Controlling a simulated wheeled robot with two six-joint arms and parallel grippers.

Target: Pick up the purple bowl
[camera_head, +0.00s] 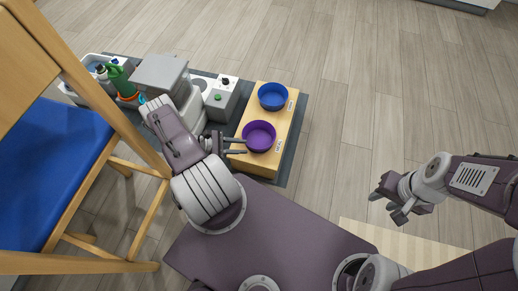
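The purple bowl (259,136) stands upright on a light wooden stand (277,162), towards its front end. My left gripper (245,145) is at the bowl's left side, its two fingers apart and pointing right towards the bowl. The fingertips are very close to the bowl's wall; I cannot tell whether they touch it. My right gripper (386,207) is open and empty, well to the right over the floor, away from the bowl.
A blue bowl (272,97) stands behind the purple one on the same stand. Left of the stand are a grey-white appliance (221,97), a grey bin (160,74) and a green bottle (121,83). A wooden chair with a blue seat (45,165) is at the left. The floor at right is clear.

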